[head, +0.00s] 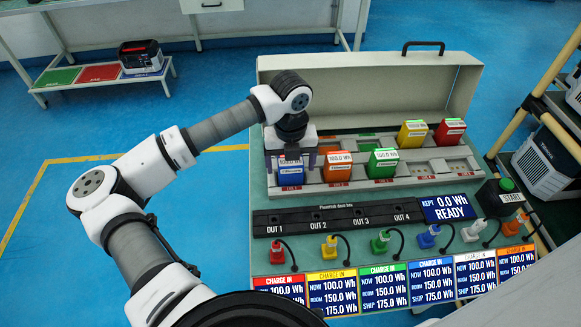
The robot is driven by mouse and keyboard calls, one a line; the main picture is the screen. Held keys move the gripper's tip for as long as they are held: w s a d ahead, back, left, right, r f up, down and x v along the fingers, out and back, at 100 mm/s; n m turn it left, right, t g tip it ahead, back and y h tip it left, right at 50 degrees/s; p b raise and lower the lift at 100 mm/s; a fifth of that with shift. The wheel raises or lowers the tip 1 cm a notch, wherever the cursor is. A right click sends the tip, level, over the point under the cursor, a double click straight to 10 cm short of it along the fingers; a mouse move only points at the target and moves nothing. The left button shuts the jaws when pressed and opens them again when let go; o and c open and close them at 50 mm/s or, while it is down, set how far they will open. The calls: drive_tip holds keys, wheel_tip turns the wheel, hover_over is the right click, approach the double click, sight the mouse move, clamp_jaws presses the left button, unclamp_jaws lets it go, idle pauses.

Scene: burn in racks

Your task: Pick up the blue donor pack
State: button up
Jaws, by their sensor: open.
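The blue donor pack (290,173) stands upright in the leftmost front slot of the grey rack (363,188). It has a white label on top. My gripper (289,160) points down right over this pack, with its purple-grey fingers at the pack's left and right sides. The fingers are open. The gripper hides part of the pack's top, and I cannot tell whether the fingers touch it.
An orange pack (337,168) and a green pack (382,163) stand to the right. A yellow pack (412,134) and red pack (449,132) stand behind. A raised lid (360,80) backs the rack. Coloured plugs and a black outlet box (335,217) lie in front.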

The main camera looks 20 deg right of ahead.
drive_tip(key=c, duration=1.5)
drive_tip(key=shift+r, duration=0.1)
